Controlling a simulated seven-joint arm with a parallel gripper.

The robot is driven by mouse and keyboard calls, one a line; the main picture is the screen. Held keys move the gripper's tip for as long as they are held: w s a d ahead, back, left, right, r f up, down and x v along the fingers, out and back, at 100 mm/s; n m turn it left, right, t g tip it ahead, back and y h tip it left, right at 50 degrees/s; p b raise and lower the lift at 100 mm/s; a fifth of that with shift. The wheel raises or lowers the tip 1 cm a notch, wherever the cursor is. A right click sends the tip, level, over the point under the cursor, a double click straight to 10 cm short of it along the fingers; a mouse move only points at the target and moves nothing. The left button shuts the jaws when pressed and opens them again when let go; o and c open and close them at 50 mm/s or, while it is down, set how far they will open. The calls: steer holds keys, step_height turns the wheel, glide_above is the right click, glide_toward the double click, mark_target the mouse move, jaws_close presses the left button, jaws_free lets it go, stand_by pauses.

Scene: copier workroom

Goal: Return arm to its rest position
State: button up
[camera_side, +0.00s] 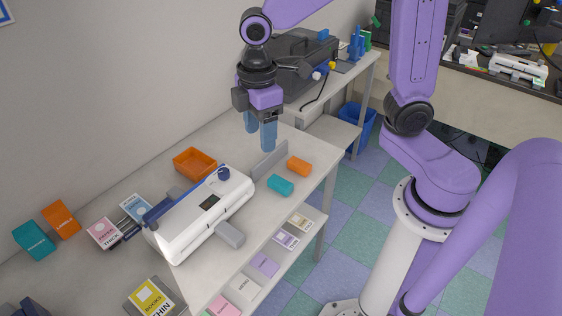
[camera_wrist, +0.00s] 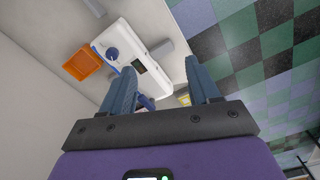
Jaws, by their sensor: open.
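My gripper (camera_side: 260,133) hangs above the far end of the table, fingers pointing down, open and empty. Its two blue fingers stand apart, and they also show in the wrist view (camera_wrist: 160,90) with nothing between them. The gripper is beyond the white machine (camera_side: 205,212) with a blue knob, above a grey upright plate (camera_side: 270,160). The white machine also shows in the wrist view (camera_wrist: 129,58). My arm reaches in from the upper right.
On the table are an orange tray (camera_side: 194,163), a teal block (camera_side: 280,186), an orange block (camera_side: 299,166) and several labelled packs. A dark machine (camera_side: 296,62) stands on the farther table. A shelf below (camera_side: 304,217) holds more packs. Open floor lies right.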

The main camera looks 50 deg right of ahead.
steer(key=s+d, duration=0.3)
steer(key=s, duration=0.6)
steer(key=s+d+f+m, duration=0.1)
steer(key=s+d, duration=0.3)
steer(key=s, duration=0.4)
steer(key=shift+s, duration=0.4)
steer(key=shift+d, duration=0.1)
